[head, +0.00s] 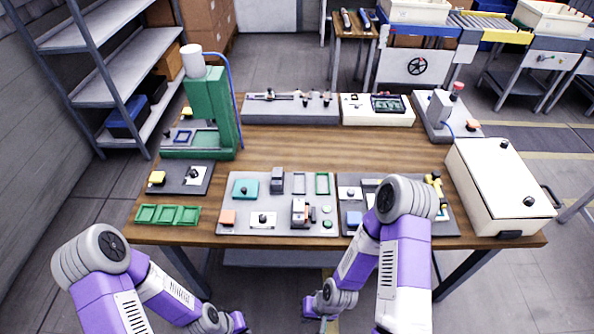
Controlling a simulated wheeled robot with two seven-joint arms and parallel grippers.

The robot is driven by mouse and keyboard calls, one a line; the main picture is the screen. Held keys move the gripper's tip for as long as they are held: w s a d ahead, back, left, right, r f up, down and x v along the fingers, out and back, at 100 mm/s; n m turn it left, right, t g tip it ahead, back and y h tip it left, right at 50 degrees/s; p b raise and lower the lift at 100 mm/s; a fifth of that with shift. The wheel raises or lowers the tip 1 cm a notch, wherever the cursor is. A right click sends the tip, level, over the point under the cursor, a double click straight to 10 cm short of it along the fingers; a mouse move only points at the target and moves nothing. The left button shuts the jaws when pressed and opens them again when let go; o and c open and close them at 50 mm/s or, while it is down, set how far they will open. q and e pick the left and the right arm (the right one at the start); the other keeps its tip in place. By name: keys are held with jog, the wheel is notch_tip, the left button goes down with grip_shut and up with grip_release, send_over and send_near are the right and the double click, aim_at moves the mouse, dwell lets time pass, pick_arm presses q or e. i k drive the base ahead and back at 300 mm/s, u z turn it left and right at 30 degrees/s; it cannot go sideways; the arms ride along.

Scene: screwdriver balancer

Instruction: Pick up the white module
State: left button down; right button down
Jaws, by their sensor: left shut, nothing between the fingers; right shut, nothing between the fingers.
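A small white module (262,219) with a dark knob on top sits on the light grey board (246,232) in the front middle of the table. Another small white block (349,193) with a dark knob sits on the board to its right; I cannot tell which of the two the task means. My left arm comes in at the lower left and my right arm at the lower right. Both wrists hang low in front of the table, well apart from the white pieces.
The wooden table (290,150) also holds a green press (208,105) at the back left, green trays (167,214) at the front left and a large cream box (500,185) at the right. My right upper arm hides part of the right board.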

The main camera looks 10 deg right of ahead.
aim_at(298, 203)
jog(key=k, duration=0.5)
jog(key=u, duration=1)
jog(key=i, duration=0.75)
jog(key=z, duration=1.45)
